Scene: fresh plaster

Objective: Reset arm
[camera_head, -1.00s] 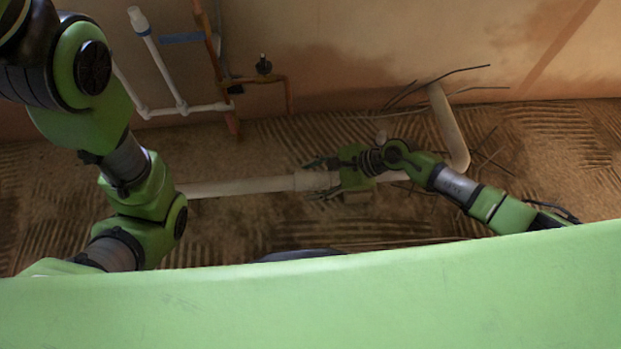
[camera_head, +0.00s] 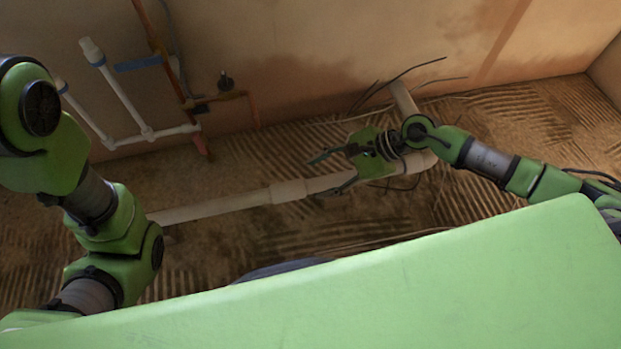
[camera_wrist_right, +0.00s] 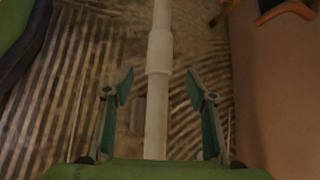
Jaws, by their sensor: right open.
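My right gripper (camera_head: 328,172) is over the large white drain pipe (camera_head: 238,205) that runs along the ridged floor. In the right wrist view my right gripper (camera_wrist_right: 158,88) is open and empty. The pipe (camera_wrist_right: 156,115) and its wider collar show between its fingers there, and I cannot tell how far below them they lie. My left arm (camera_head: 95,200) comes in along the left side of the head view, bent. Its gripper is out of the picture.
Thin white pipes (camera_head: 118,92) and copper-coloured pipes (camera_head: 168,62) with a dark valve (camera_head: 225,82) stand against the plaster wall at the upper left. Dark thin wires (camera_head: 405,72) stick out near the pipe's bend. The floor (camera_head: 535,110) at the far right is bare.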

